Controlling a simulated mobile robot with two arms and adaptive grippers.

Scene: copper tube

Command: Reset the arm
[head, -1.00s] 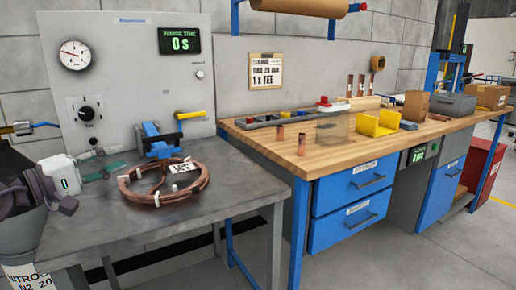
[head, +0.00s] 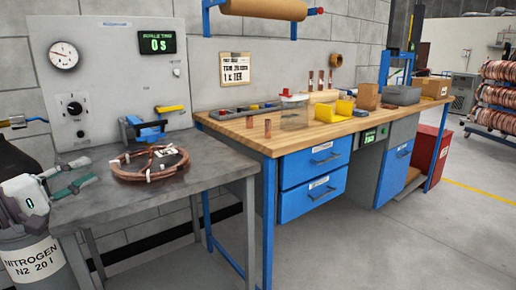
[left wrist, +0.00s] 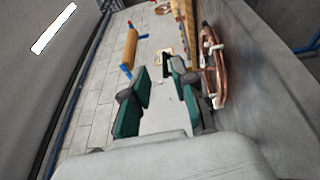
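My left gripper (head: 92,169) is at the left of the head view, at the left end of the grey metal bench (head: 205,172). Its two green-padded fingers are apart with nothing between them. The left wrist view also shows the open, empty fingers (left wrist: 162,92). A copper tube coil (head: 150,162) with white ties lies on the grey bench, to the right of the fingertips and apart from them. The coil also shows right of the fingers in the left wrist view (left wrist: 217,75). My right gripper is in neither view.
A nitrogen cylinder (head: 32,260) stands below my left gripper. A gauge panel (head: 105,95) backs the grey bench, with a blue clamp (head: 148,131) before it. The wooden workbench (head: 262,138) holds tubes, yellow holders and boxes.

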